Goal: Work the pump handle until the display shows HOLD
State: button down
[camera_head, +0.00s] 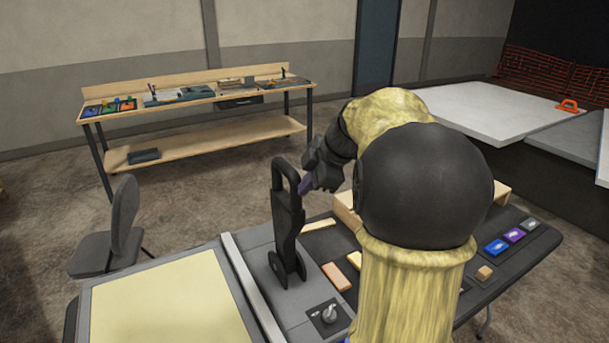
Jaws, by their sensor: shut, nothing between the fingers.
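The black pump handle (287,225) stands nearly upright on the grey console (258,250), with a loop grip at its top. My gripper (306,187) is shut and empty, just right of the handle's upper part. My arm covers much of the console's right side. No display is readable in this view.
A small knob (329,314) sits in front of the handle. A grey chair (115,230) stands left. A workbench (200,95) is behind.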

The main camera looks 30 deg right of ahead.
jog(key=shift+w+d+f, duration=0.1)
jog(key=shift+w, duration=0.35)
jog(key=shift+w+d+f, duration=0.1)
jog(key=shift+w, duration=0.3)
jog(key=shift+r+p, duration=0.1)
jog(key=shift+p, duration=0.25)
